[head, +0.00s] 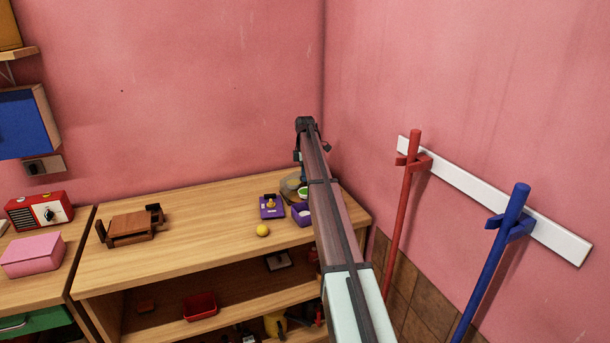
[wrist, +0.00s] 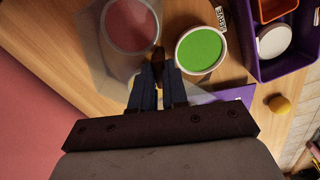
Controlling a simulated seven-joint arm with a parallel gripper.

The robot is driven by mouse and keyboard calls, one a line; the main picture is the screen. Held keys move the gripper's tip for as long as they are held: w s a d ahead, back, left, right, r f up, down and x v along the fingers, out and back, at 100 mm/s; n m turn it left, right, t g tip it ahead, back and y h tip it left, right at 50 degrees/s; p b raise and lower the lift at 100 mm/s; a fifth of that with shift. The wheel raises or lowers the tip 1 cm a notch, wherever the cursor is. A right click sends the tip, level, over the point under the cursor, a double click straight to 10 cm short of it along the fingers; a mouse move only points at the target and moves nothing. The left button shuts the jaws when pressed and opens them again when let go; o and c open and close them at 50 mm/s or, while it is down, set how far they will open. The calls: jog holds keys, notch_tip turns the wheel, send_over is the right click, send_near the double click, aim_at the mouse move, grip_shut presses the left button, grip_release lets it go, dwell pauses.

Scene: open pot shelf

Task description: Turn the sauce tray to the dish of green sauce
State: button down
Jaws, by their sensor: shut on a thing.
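A see-through grey panel (wrist: 93,58) lies around the red dish. My gripper (wrist: 158,74) is shut on a small brown peg (wrist: 158,56) between the two dishes, the green one to its right, the red one to its upper left. In the head view the green dish (head: 303,191) is at the right back of the wooden counter; my arm hides the jaws and part of the tray.
A purple box (head: 301,222) stands in front of the tray. A purple item (head: 271,208) and a yellow ball (head: 263,230) are to its left. A brown wooden stand (head: 132,227) is at the counter's left. The pink wall (head: 200,90) rises close behind; the counter's middle is clear.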

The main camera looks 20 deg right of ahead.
jog(key=shift+n, duration=1.6)
jog(key=c, duration=1.1)
grip_release()
jog(key=shift+c, duration=0.2)
jog(key=shift+r, duration=0.15)
notch_tip(320, 180, up, 14)
jog(key=shift+f, duration=0.2)
